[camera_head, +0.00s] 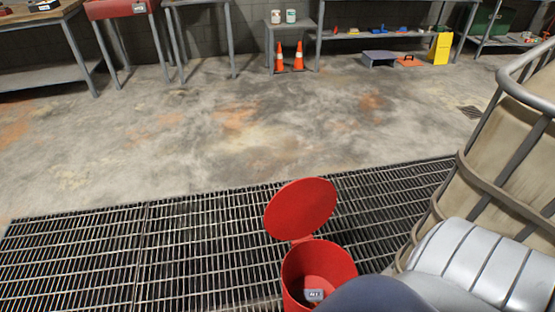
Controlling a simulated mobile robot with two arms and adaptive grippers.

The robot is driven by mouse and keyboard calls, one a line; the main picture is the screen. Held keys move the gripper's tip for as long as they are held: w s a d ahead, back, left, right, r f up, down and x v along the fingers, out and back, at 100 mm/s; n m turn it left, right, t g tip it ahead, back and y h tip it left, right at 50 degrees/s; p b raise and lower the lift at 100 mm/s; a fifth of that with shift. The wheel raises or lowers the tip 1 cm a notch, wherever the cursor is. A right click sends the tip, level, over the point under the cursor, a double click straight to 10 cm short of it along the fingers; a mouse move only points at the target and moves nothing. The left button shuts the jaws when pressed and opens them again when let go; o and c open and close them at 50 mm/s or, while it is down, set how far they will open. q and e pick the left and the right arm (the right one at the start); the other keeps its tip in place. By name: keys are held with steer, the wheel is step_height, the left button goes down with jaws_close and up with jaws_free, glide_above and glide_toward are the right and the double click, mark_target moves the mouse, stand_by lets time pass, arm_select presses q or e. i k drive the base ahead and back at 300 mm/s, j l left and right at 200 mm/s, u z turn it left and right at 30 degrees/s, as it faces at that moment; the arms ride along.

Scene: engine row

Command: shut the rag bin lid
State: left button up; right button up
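The red rag bin (344,262) stands on the floor grating at the bottom centre. Its round red lid (300,208) is open, tilted up and back on the far left side of the bin's rim. The bin's mouth is uncovered and its red inside shows. A small grey piece with lettering (314,295) shows at the mouth; I cannot tell whether it lies in the bin or in front of it. A rounded dark blue form hides the bin's lower right part. Neither of my grippers is in view.
The metal floor grating (90,255) is clear left of the bin. A large beige tank with metal rails (510,165) and a silver ribbed part (480,265) stand close on the right. Orange cones (298,57), benches and a yellow sign (441,48) line the far wall.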

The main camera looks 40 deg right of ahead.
mark_target(303, 206)
steer(key=i, duration=2)
steer(key=i+z, duration=0.25)
steer(key=z, duration=0.15)
steer(key=i+j+z, duration=0.15)
steer(key=i+z, duration=0.15)
steer(key=z, duration=0.15)
steer(key=i+j+z, duration=0.2)
steer(key=z, duration=0.2)
